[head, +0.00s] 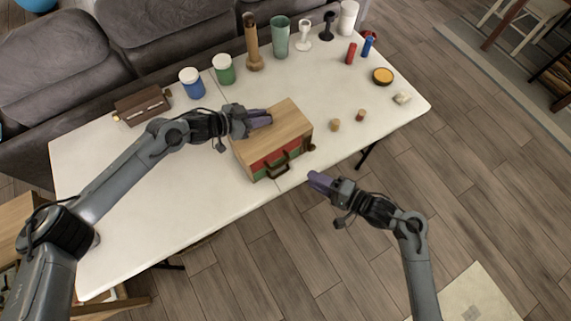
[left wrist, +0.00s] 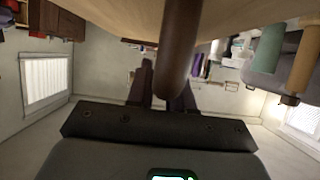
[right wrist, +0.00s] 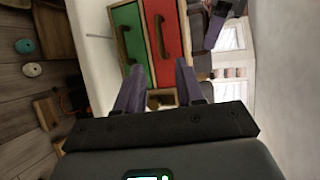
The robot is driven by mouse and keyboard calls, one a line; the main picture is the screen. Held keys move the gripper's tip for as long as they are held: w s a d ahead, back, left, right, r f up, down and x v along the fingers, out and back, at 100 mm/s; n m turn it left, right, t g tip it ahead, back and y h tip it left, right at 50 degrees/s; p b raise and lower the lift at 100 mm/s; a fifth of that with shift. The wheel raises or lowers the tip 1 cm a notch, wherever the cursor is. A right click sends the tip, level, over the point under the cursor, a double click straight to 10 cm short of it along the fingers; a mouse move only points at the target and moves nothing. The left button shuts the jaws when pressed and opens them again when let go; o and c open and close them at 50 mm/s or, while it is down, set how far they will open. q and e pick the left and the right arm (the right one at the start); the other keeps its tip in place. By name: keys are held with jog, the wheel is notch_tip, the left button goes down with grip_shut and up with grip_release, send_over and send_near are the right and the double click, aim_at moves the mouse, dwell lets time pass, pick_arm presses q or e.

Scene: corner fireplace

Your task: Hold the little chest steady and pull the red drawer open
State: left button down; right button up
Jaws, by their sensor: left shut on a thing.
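The little chest (head: 277,125) stands on the table with a light wooden top. Its front has a red drawer (head: 262,163) above a green drawer (head: 287,168). Both drawers look closed. In the right wrist view the red drawer (right wrist: 171,66) and green drawer (right wrist: 126,18) each carry a dark handle. My left gripper (head: 262,118) is at the chest's top, shut on a brown bar (left wrist: 181,45) that looks like the chest's handle; the grip is partly hidden. My right gripper (head: 318,180) is open and empty, in front of the chest and apart from the red drawer's handle (right wrist: 159,36).
On the white table (head: 150,220) are two small corks (head: 334,125), an orange-topped round tin (head: 383,76), lidded jars (head: 223,70), a green cup (head: 280,40) and a brown case (head: 142,106). The front left of the table is clear. A grey sofa (head: 150,40) stands behind.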

jog(key=x, duration=1.1)
jog(key=shift+a, duration=0.1)
grip_shut()
dwell(1.2)
